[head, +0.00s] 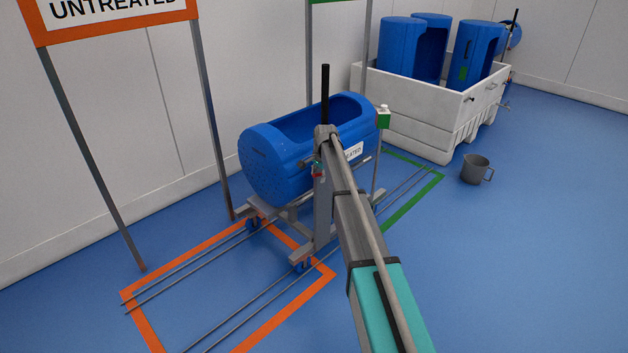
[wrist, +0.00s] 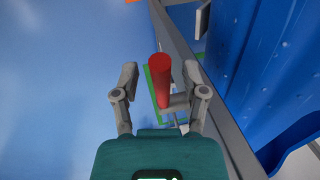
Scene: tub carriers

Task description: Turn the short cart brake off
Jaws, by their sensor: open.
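The short cart (head: 322,215) stands on the floor rails between the orange and green floor frames, a blue tub (head: 275,165) lying on it. In the wrist view a red lever (wrist: 160,85), seen as a round-ended bar, stands between the two fingers of my gripper (wrist: 160,77). The fingers are open, one on each side, with a visible gap to the bar on both sides. I take the bar as the cart's brake lever; its lower end is partly hidden by a grey part. In the head view my arm hides most of my gripper.
A black upright handle (head: 325,95) rises behind my arm. A white bin (head: 420,108) with blue tubs and a grey mug (head: 475,169) are at the right. The blue floor at lower right is clear.

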